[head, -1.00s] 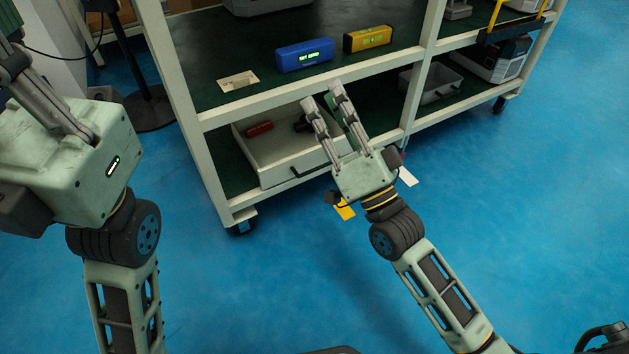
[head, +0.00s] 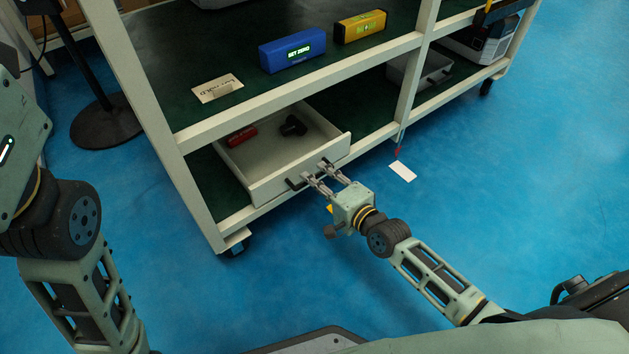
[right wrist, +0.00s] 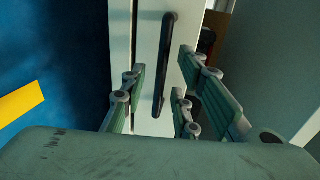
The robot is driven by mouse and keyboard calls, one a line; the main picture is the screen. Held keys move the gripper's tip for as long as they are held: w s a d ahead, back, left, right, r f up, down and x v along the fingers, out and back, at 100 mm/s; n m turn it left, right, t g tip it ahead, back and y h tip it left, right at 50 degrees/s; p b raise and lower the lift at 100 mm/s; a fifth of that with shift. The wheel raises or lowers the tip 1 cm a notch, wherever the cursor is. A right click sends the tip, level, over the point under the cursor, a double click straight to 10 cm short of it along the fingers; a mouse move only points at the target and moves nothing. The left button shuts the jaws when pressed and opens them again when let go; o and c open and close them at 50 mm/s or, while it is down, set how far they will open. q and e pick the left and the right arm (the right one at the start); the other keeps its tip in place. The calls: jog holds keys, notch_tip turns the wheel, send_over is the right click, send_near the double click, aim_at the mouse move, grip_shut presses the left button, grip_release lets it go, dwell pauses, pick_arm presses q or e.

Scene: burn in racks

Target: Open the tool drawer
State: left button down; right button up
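The tool drawer (head: 262,187) is a pale, open-topped tray on the lower shelf of the rack. A red item (head: 241,135) and a black item (head: 293,126) lie inside it. Its dark bar handle (right wrist: 167,65) shows in the right wrist view. My right gripper (head: 314,170) is at the drawer front. Its fingers are open, with the handle between them in the right wrist view (right wrist: 160,95); contact cannot be made out. Of my left gripper, only part of the housing (head: 18,140) shows at the left edge; its fingertips are out of frame.
The upper shelf (head: 220,60) holds a blue box with a lit display (head: 292,50), a yellow box (head: 360,27) and a card (head: 217,89). A grey bin (head: 420,70) stands on the lower shelf at right. A white tag (head: 402,171) hangs near the post.

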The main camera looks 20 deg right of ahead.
jog(key=shift+x, duration=0.85)
jog(key=shift+c, duration=0.4)
grip_shut()
